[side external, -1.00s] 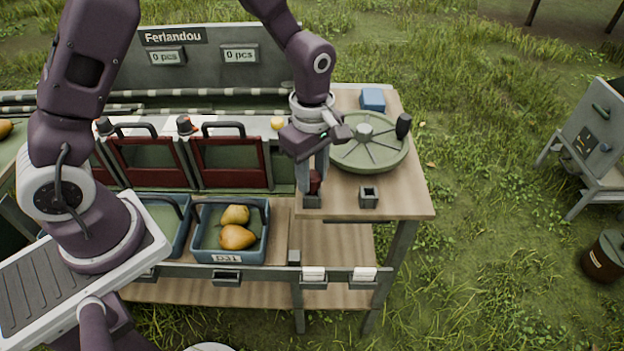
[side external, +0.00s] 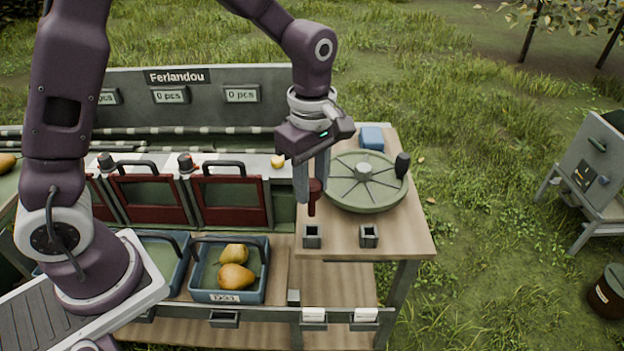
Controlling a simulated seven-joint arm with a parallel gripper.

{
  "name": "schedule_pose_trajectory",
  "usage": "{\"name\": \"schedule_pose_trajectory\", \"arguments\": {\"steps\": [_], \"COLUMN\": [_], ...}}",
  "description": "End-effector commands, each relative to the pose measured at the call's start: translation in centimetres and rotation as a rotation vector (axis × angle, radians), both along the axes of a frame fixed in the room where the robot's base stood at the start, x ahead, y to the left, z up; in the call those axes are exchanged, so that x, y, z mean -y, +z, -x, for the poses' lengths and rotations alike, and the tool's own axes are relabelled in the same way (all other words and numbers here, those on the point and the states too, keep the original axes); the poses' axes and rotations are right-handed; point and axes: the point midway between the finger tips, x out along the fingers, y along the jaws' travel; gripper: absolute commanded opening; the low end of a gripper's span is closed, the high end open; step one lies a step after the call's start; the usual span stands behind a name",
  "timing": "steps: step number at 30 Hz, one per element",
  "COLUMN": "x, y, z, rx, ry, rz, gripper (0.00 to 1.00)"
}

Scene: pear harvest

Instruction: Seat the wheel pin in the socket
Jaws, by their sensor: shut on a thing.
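The wheel pin (side external: 312,203) is dark red with a thicker head and a narrow shaft pointing down. My gripper (side external: 313,188) is shut on its head and holds it upright in the air. The pin's lower tip is above and apart from the left square socket (side external: 312,237), a small grey block with a dark opening. A second, similar socket (side external: 369,237) stands to its right on the wooden table. The green spoked wheel (side external: 366,182) lies flat behind the sockets, with a dark knob (side external: 402,165) on its rim. The gripper's fingers partly hide the pin's head.
A blue block (side external: 371,138) lies behind the wheel. A blue crate (side external: 229,297) with two pears stands lower left. Red-framed gates (side external: 230,203) are left of my gripper. The tabletop (side external: 405,240) right of the sockets is clear.

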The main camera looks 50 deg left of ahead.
Motion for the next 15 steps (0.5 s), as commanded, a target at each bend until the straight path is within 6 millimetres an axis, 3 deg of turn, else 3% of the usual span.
{"name": "schedule_pose_trajectory", "arguments": {"steps": [5,12,15], "x": [0.5,5.5,7.3], "y": [0.0,0.4,0.4], "z": [-0.7,-6.2,-7.6], "rx": [0.002,0.003,0.002], "ry": [-0.012,-0.120,-0.157], "rz": [0.000,0.000,0.000], "gripper": [0.00,0.00,0.00]}}
